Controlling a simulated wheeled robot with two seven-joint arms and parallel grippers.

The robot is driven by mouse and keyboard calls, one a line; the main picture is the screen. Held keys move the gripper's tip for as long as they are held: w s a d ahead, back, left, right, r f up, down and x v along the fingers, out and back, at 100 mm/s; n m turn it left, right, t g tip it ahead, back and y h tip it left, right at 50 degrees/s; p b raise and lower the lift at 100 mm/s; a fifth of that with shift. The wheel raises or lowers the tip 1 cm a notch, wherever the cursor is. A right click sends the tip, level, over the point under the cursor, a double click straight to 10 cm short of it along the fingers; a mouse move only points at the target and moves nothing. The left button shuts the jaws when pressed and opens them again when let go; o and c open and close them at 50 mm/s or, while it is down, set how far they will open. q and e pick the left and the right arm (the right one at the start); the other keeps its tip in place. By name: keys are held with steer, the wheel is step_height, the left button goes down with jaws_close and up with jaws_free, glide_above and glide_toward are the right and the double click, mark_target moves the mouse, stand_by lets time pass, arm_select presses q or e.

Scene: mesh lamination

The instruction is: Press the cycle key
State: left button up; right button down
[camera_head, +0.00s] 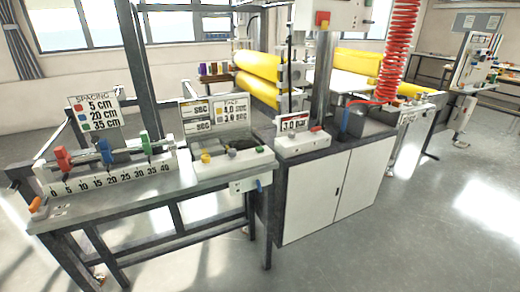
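I cannot tell which control is the cycle key; no label naming it is readable. A control box (219,168) on the bench's right part carries yellow and dark knobs and a green button (262,149). A display panel (222,115) with readouts stands behind it. A second box (304,145) with a "3.0 bar" sign (295,122) and a red control (316,129) stands on the cabinet to the right. A small panel with a blue part (259,186) hangs at the bench front. Neither of my grippers is in view.
A spacing scale (110,178) with red, blue and green clamps stands on the bench's left. An orange handle (36,205) is at its near-left end. Yellow rollers (258,66), a coiled red hose (400,45) and a white cabinet (328,192) lie right. The floor in front is clear.

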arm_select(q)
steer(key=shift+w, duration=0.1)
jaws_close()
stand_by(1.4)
